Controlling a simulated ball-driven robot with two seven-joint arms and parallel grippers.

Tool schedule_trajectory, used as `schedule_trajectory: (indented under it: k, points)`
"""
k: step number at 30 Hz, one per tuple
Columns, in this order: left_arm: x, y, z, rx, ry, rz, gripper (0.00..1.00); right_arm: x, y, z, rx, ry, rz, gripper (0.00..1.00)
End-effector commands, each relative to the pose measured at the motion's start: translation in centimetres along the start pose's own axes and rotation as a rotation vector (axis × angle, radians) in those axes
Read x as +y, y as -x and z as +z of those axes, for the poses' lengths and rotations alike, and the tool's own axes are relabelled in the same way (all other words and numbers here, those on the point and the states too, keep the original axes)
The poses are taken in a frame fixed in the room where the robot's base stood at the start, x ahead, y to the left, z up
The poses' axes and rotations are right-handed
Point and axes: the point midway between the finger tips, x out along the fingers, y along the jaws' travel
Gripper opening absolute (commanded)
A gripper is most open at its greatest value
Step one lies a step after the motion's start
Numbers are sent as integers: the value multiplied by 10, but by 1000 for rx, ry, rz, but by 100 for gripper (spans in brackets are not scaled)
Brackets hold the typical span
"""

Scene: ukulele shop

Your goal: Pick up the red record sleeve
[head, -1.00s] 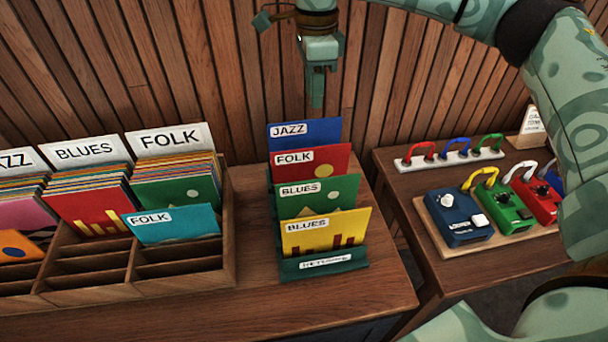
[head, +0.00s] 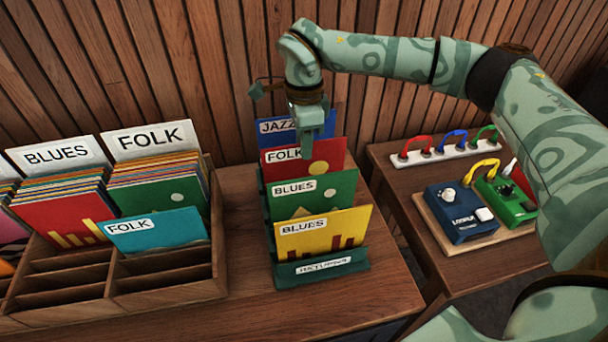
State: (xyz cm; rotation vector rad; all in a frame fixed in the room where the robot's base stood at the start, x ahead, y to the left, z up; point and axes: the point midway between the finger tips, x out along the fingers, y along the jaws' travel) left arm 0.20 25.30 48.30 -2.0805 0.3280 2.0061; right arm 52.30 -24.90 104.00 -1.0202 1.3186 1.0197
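The red record sleeve (head: 335,158), labelled FOLK with a yellow dot, stands in a dark green rack (head: 322,269) on the wooden counter. It is between a blue JAZZ sleeve (head: 270,139) behind and a green BLUES sleeve (head: 342,187) in front. A yellow BLUES sleeve (head: 345,227) is at the front of the rack. My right gripper (head: 308,148) points down at the red sleeve's top edge, a finger overlapping its label. Only one finger shows clearly, so I cannot tell its opening or whether it touches the sleeve. My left gripper is not in view.
At left, a wooden bin (head: 168,289) holds many records, including another red sleeve (head: 62,220) and a teal FOLK sleeve (head: 155,231). At right, a side table (head: 400,191) carries pedals (head: 458,214) and a white strip with coloured cables.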

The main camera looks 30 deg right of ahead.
Motion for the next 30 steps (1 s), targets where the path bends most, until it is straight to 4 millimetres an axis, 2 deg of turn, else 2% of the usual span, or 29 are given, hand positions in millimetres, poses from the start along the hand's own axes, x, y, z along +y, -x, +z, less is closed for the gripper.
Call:
schedule_trajectory:
  k: [1, 3, 6, 11, 15, 25, 30]
  points:
    - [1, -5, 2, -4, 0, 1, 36, 0, -13, -2, 1, -1, 4, 30]
    - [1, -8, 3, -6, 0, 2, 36, 0, -25, -2, 1, 1, 3, 30]
    - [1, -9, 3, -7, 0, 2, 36, 1, -32, -2, 1, 0, 2, 30]
    - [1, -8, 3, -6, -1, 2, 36, 0, -31, -1, 0, 0, 0, 30]
    - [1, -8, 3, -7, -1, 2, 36, 0, -30, -1, 0, 0, 0, 0]
    - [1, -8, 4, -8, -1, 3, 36, 0, -29, -1, 0, 1, -1, 0]
    - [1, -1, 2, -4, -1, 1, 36, 0, -6, -1, -1, 1, -6, 0]
